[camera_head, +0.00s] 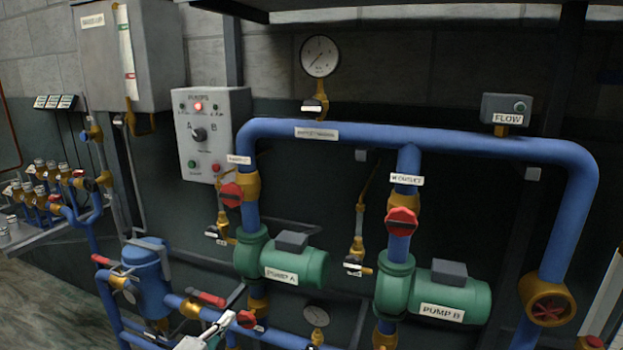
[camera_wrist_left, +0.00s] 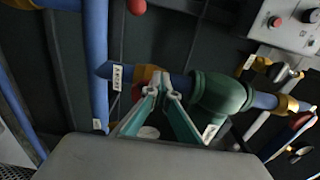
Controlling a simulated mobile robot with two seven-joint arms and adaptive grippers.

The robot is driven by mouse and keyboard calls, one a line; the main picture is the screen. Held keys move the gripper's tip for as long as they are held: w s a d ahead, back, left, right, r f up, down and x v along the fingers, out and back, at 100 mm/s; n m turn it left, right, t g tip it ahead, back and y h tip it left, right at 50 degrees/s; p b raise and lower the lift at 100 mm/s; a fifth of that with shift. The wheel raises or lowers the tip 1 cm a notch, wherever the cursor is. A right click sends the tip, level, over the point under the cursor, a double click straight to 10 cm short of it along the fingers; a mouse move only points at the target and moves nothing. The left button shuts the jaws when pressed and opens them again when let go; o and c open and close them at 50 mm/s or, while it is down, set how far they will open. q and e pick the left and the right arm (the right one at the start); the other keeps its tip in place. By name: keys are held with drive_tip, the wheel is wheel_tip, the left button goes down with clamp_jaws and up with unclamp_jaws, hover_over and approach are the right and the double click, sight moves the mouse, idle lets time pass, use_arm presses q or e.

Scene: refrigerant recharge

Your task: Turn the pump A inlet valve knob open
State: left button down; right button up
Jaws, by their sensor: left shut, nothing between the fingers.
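Pump A (camera_head: 281,263) is a green pump with a white label. A red knob (camera_head: 246,319) sits on the pipe below it, beside a small white tag (camera_head: 260,328); I take it to be the inlet valve knob. My left gripper (camera_head: 227,318) is at the bottom of the head view, its fingertips just left of this knob; I cannot tell whether they touch. In the left wrist view the shut, empty fingers (camera_wrist_left: 167,84) cover part of a yellow valve body (camera_wrist_left: 146,74) between a labelled blue pipe and the green pump (camera_wrist_left: 222,94). The knob is mostly hidden there. My right gripper is out of view.
Pump B (camera_head: 440,300) stands to the right. Red outlet knobs (camera_head: 232,194) sit above the pumps. A blue filter vessel (camera_head: 148,275) and a red-handled valve (camera_head: 207,298) crowd the left side. A control panel (camera_head: 205,135) hangs on the wall.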

use_arm(q)
drive_tip(key=shift+w+d+r, duration=0.15)
drive_tip(key=shift+d+r, duration=0.2)
drive_tip(key=shift+r, duration=0.1)
idle(0.3)
drive_tip(key=shift+f, duration=0.25)
drive_tip(key=shift+f+b, duration=0.15)
drive_tip(key=shift+b, duration=0.2)
